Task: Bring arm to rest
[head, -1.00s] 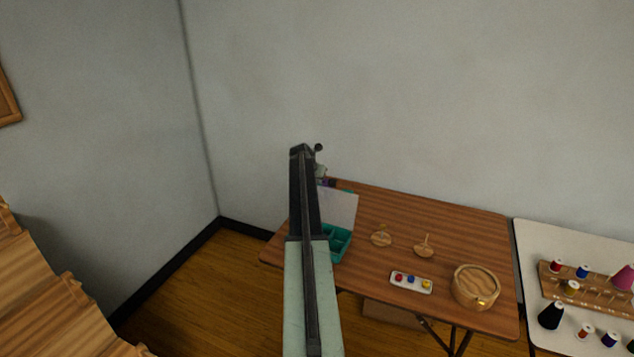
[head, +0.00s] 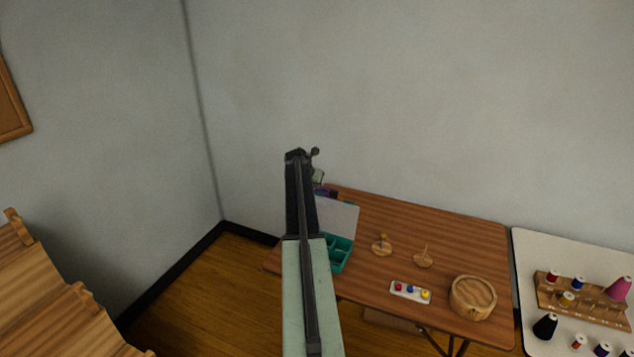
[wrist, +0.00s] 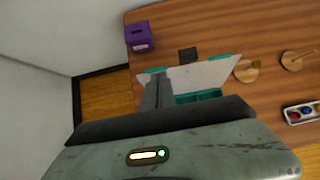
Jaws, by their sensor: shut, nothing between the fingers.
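My arm rises through the middle of the head view, stretched out over the left end of the brown wooden table (head: 450,222). In the wrist view my gripper (wrist: 157,88) is shut and empty, its dark fingers in front of the teal box. That box (head: 340,252) has a pale raised lid (head: 338,216) and sits at the table's left end, partly hidden by my arm. In the wrist view its lid (wrist: 205,75) shows beyond the fingers. I cannot tell how far above the box the fingers are.
Two small round wooden stands (head: 381,248), a white tray (head: 410,292) with coloured pieces and a round wooden box (head: 473,297) are on the table. A purple box (wrist: 139,37) is at the far left. A white table (head: 570,255) with thread spools stands right; wooden shelving (head: 50,290) is left.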

